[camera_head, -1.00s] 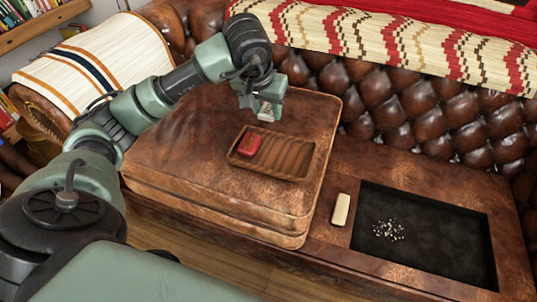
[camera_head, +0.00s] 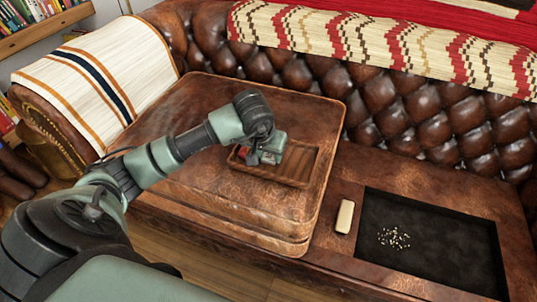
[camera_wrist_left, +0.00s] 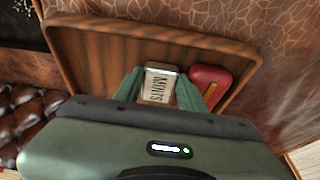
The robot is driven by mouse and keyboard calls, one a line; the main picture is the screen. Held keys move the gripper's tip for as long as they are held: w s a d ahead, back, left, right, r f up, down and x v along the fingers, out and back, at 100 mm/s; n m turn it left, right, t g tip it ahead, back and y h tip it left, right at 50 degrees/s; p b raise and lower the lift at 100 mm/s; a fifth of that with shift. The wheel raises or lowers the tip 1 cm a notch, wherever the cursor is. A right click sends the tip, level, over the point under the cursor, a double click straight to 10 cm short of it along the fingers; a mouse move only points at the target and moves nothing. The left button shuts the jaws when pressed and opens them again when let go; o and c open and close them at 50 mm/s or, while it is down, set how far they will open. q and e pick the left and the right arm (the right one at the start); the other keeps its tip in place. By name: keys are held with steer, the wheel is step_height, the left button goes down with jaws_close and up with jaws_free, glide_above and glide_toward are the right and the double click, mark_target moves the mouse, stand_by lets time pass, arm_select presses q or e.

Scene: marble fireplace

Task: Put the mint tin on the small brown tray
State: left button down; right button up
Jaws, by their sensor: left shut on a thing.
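The mint tin (camera_wrist_left: 158,92), pale and labelled MINTS, is between the fingers of my left gripper (camera_wrist_left: 158,84) in the wrist view. The gripper is shut on it. The small brown tray (camera_head: 301,164) lies on the large leather cushion in the head view, and it also shows in the wrist view (camera_wrist_left: 110,38). My left gripper (camera_head: 264,159) is over the tray's left-middle part, and the tin is inside the tray's outline. I cannot tell whether the tin touches the tray floor. My right gripper is not in view.
A red object with a yellow stripe (camera_wrist_left: 211,76) lies in the tray close beside the tin and one finger. The tray's other half is bare. A cream block (camera_head: 345,216) and a dark recessed panel (camera_head: 440,245) with small pale bits lie to the right.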

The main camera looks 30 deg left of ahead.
arm_select(q)
steer(key=c, duration=1.1)
jaws_free()
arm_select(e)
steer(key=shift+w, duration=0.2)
arm_select(q)
steer(key=shift+r, duration=0.3)
steer(key=shift+p+v, duration=1.1)
steer(key=shift+v, duration=4.75)
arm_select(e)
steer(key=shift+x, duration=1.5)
arm_select(q)
steer(key=shift+s+f, duration=0.1)
steer(key=shift+s, duration=0.05)
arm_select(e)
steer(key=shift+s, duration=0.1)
